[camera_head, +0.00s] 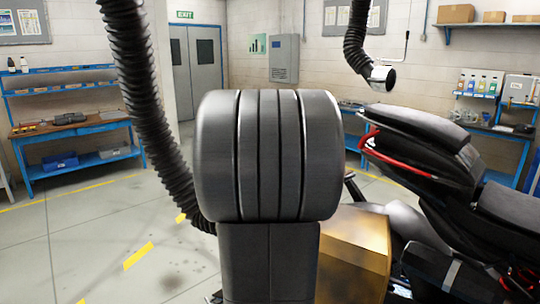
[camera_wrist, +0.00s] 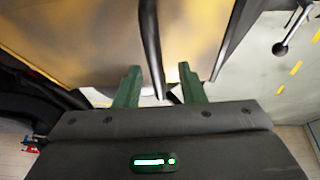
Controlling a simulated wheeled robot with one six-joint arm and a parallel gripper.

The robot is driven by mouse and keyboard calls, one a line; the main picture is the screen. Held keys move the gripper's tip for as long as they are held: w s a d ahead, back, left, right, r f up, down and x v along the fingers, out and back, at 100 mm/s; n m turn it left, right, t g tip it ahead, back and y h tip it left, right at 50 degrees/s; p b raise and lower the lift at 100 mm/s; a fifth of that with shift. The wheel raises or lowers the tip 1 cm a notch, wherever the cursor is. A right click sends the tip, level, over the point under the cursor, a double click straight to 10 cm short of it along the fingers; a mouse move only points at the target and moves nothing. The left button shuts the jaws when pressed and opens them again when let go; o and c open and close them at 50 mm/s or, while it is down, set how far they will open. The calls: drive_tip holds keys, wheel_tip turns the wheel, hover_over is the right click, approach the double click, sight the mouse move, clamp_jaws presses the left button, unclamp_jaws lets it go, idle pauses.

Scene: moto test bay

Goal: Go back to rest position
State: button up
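My gripper (camera_wrist: 158,68) shows in the wrist view with two green fingers spread apart. A dark rod (camera_wrist: 150,45) runs down between the fingers, but I cannot tell whether it touches them. No grip on anything is visible. In the head view my dark grey arm fills the middle and hides my gripper. A motorcycle (camera_head: 425,150) with a black seat and red frame tubing stands at the right, close beside my arm. A yellow-gold panel (camera_head: 355,250) is low by the motorcycle; a similar yellow surface (camera_wrist: 90,35) lies beyond the fingers in the wrist view.
A black ribbed hose (camera_head: 150,110) hangs close to my arm's left. Another hose (camera_head: 356,40) with a metal end hangs above the motorcycle. A blue workbench (camera_head: 75,125) stands at the left wall. The floor (camera_head: 100,230) at left is clear, with yellow markings.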

drive_tip(key=shift+s+d, duration=0.4)
drive_tip(key=shift+d, duration=0.2)
drive_tip(key=shift+r, duration=0.15)
